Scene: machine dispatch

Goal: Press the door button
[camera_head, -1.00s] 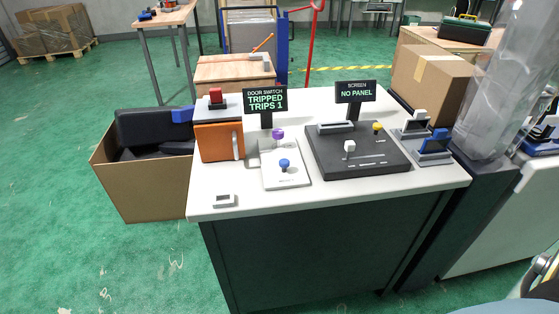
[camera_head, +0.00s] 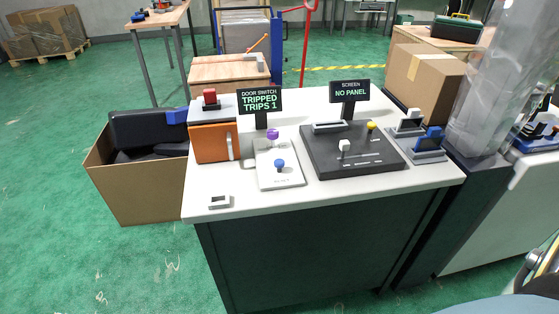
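A small unit with an orange door (camera_head: 214,143) and a pale upright handle stands at the left of the white-topped table (camera_head: 330,198). A red button (camera_head: 209,96) sits on its top. Beside it a light plate (camera_head: 285,182) carries a purple knob (camera_head: 272,134) and a blue knob (camera_head: 279,164). A dark sign (camera_head: 259,100) behind reads "DOOR SWITCH TRIPPED TRIPS 1". I cannot tell which control is the door button. Neither of my grippers shows in the head view.
Phone-like stands (camera_head: 429,146) are at the right. An open carton (camera_head: 140,195) stands left of the table. The front table strip is mostly clear.

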